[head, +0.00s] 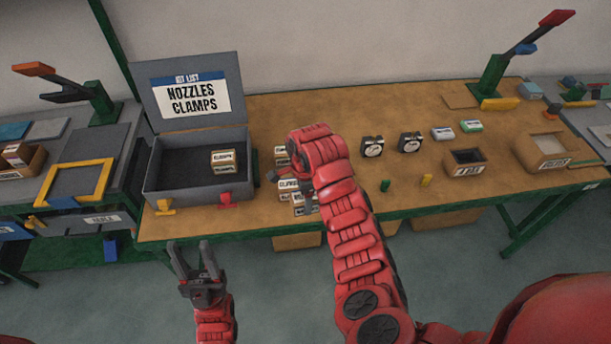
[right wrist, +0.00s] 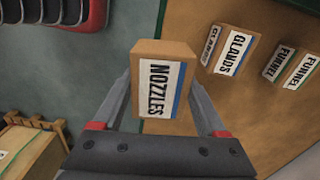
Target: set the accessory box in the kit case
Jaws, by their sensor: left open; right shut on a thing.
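The open kit case (head: 196,195) stands at the table's left end. Its raised lid carries a list reading NOZZLES and CLAMPS. A box labelled CLAMPS (head: 223,160) lies inside at the right; the rest of the case floor is bare. My right gripper (head: 306,188) is shut on a box labelled NOZZLES (right wrist: 158,88), near the table's front edge, right of the case. In the head view its forearm partly hides the gripper and boxes there. My left gripper (head: 192,262) is open and empty, in front of the table and below the case.
Boxes labelled GLANDS (right wrist: 230,52) and FUNNEL (right wrist: 279,63) lie near the held box. Black gauges (head: 372,146), small packs (head: 442,133), a small dark bin (head: 466,168) and a cardboard tray (head: 535,155) stand to the right.

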